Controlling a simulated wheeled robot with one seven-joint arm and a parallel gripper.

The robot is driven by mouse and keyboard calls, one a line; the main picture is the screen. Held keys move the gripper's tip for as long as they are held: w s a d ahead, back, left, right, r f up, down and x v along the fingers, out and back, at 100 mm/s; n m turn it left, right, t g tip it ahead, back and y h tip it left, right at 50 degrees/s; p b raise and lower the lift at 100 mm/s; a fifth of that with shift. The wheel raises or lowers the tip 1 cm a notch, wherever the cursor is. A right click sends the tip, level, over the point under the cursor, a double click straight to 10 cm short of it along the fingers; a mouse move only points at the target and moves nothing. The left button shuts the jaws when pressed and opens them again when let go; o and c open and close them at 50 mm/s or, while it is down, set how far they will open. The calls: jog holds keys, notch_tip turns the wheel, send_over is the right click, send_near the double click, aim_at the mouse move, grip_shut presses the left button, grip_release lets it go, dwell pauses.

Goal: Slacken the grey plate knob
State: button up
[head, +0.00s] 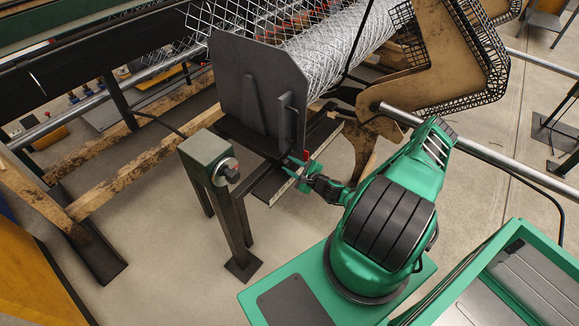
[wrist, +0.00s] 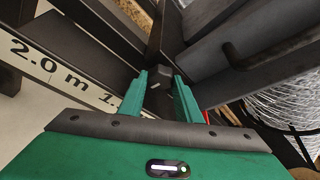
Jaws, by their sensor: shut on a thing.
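The grey plate (head: 262,88) stands upright at the end of the wire mesh roll in the head view, with a vertical grab handle (head: 285,122) on its face. My gripper (head: 299,172) is low at the plate's right foot. In the wrist view my gripper (wrist: 159,82) has its two green fingers on either side of a small dark knob (wrist: 158,72), shut on it. The knob's lower part is hidden between the fingers. In the head view the fingers and the plate's foot hide the knob.
A post with a dark rotary switch (head: 228,170) stands left of my gripper. A ruler marked 2.0 m (wrist: 60,70) runs along the rail in the wrist view. The wire mesh roll (head: 335,45) lies behind the plate. Bare floor (head: 150,240) is free at the lower left.

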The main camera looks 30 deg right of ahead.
jog(key=o, duration=1.1)
jog(key=shift+c, duration=0.2)
